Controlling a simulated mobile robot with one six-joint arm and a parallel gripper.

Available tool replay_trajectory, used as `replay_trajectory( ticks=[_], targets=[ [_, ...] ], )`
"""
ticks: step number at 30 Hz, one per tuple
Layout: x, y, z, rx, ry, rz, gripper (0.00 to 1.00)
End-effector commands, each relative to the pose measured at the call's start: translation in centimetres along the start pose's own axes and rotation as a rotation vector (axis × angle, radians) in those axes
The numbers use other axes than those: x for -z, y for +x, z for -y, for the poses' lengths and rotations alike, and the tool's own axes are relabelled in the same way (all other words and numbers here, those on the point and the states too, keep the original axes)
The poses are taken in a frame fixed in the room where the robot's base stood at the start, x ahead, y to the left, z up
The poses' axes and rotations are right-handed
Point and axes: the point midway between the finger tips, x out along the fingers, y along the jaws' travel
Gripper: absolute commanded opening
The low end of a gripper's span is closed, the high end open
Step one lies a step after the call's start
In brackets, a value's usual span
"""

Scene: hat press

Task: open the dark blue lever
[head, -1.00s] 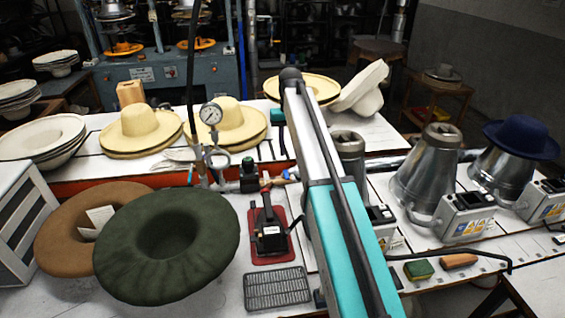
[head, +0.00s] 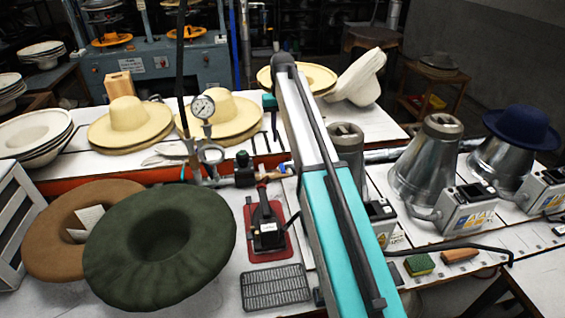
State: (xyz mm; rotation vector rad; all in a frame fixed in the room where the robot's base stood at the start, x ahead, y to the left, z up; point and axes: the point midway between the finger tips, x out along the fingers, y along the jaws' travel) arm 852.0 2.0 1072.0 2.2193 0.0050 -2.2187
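I cannot pick out a dark blue lever for certain. In the head view, a pressure gauge (head: 203,107) stands upright on pipework behind the green hat. A dark valve fitting with a green part (head: 244,170) is to the right of the gauge's foot. A brass-coloured fitting (head: 270,177) runs on to the right from it. Any lever there is too small to tell, or hidden. My gripper is not in view.
A dark green hat (head: 160,270) and a brown hat (head: 50,242) lie at the front left. A black device on a red plate (head: 268,228) and a grey grate (head: 275,287) are in front of the fittings. Metal cones (head: 428,165) stand at the right.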

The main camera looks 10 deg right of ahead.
Motion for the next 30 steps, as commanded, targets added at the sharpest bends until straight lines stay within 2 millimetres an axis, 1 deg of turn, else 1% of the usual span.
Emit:
replay_trajectory(
  ticks=[8, 30],
  targets=[
    [-0.1, 2.5, -0.1, 0.0, 0.001, 0.002, 0.33],
    [-0.1, 11.1, -0.2, 0.0, 0.003, 0.002, 0.33]
  ],
)
